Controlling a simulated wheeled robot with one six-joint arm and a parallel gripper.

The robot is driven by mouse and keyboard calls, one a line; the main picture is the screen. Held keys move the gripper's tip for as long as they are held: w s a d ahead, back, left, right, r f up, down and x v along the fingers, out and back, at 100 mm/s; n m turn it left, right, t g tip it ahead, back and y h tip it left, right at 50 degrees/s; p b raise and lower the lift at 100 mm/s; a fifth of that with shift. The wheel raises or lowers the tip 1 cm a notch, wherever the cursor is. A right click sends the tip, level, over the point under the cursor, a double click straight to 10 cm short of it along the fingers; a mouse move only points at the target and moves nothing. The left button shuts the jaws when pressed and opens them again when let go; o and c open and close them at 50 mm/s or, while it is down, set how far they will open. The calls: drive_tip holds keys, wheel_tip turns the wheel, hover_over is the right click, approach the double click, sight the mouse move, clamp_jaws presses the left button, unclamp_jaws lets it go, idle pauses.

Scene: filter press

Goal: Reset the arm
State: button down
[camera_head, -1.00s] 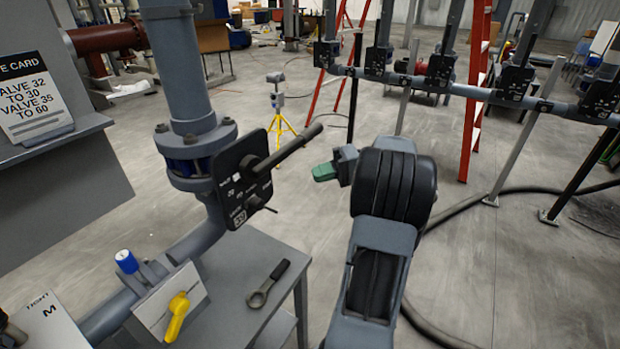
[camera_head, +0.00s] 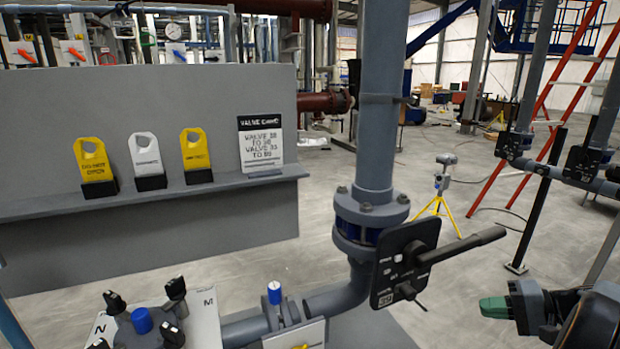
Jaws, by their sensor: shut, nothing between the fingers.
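My gripper (camera_head: 492,307) is at the lower right, its green fingertips pointing left. The fingers are shut with nothing between them, and it hangs in the air, apart from everything. Part of my dark arm shows behind it at the right edge. To its left is a valve with a black plate (camera_head: 388,270) and a long black lever handle (camera_head: 462,245) that points right and slightly up. The handle lies above and left of the gripper, and I see no contact.
A grey panel with a shelf (camera_head: 230,182) holds yellow and white tags (camera_head: 146,152) and a valve card (camera_head: 261,138). Below are a blue-topped knob (camera_head: 274,293) and a black-knobbed manifold (camera_head: 142,322). A yellow tripod (camera_head: 437,200) and red ladder (camera_head: 540,110) stand behind; floor between is open.

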drive_tip(key=s+a+f+g+h, duration=0.55)
drive_tip(key=a+h, duration=0.25)
drive_tip(key=a, duration=0.2)
drive_tip(key=s+a+r+n+t+h, duration=0.1)
drive_tip(key=a+n+h, duration=0.1)
drive_tip(key=a, duration=0.4)
drive_tip(key=s+a+r+n+t+h, duration=0.1)
drive_tip(key=s+a+r+n+t, duration=0.1)
drive_tip(key=a+n, duration=0.3)
drive_tip(key=a, duration=0.2)
drive_tip(key=shift+s+a+h, duration=0.3)
drive_tip(key=shift+h, duration=0.1)
drive_tip(key=shift+a+r, duration=0.1)
drive_tip(key=shift+a, duration=0.05)
